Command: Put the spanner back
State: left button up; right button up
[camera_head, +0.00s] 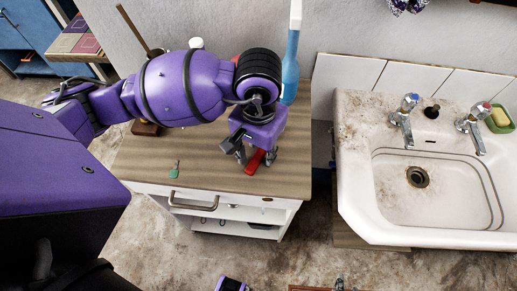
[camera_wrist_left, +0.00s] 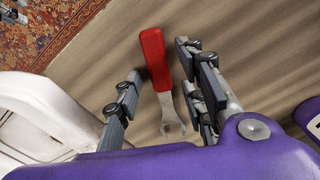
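The spanner (camera_head: 255,162) lies on the wooden top of a white cabinet, partly hidden by my left gripper (camera_head: 254,157) in the head view. In the left wrist view the spanner (camera_wrist_left: 155,58) shows a red handle and a grey open-ended metal jaw. My left gripper (camera_wrist_left: 158,72) is above it with its fingers apart, one on each side of the spanner. Gaps show between the fingers and the spanner in that view. At the bottom edge of the head view, a cut-off purple part may belong to my right arm; its fingers cannot be made out.
A small green object (camera_head: 173,171) lies on the cabinet top (camera_head: 205,165). A blue bottle (camera_head: 291,65) stands at the back right, and a brown block (camera_head: 146,128) is behind my left arm. A stained sink (camera_head: 395,200) with two taps is to the right. The cabinet top's front is mostly clear.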

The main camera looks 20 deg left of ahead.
aim_at(259, 155)
pick_arm(q)
jog(key=shift+r, duration=0.2)
notch_tip(259, 155, up, 12)
dwell(0.7)
